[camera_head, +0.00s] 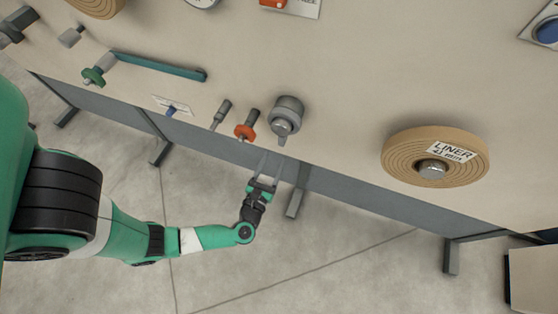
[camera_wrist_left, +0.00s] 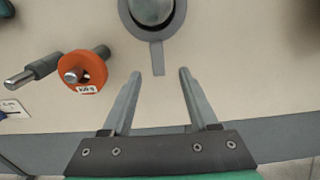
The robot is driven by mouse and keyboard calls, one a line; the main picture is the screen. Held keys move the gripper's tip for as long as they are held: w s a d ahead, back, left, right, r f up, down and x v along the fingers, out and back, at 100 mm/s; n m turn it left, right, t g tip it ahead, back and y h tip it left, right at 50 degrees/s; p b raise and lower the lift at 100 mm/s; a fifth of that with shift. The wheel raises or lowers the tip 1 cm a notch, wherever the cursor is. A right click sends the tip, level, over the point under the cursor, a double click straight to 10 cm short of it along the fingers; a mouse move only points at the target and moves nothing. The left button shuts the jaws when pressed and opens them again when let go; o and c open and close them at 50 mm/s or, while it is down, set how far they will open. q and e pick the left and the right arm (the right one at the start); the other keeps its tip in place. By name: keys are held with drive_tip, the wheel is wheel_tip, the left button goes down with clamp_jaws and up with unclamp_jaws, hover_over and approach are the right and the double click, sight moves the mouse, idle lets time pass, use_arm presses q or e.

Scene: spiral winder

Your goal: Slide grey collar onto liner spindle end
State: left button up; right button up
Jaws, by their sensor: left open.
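A grey collar (camera_head: 282,126) with a flat tab sits around a rounded metal post on the wall panel, at the centre of the head view. In the left wrist view the collar's tab (camera_wrist_left: 157,58) points down between my fingers. My right gripper is not in view.
An orange collar (camera_head: 240,131) on a peg and a bare grey peg (camera_head: 221,113) stand left of the grey collar. A teal lever (camera_head: 160,66) with a green knob is farther left. The panel between grey collar and liner roll is clear.

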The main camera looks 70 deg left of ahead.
sight(281, 144)
use_arm(q)
drive_tip(key=b+x, duration=0.1)
drive_tip(key=x, duration=0.3)
drive_tip(key=b+x, duration=0.1)
drive_tip(key=x, duration=0.3)
drive_tip(key=shift+w+a+f, duration=0.15)
drive_tip(key=shift+a+f, duration=0.1)
drive_tip(key=shift+a, duration=0.15)
clamp_jaws()
idle(0.3)
idle(0.9)
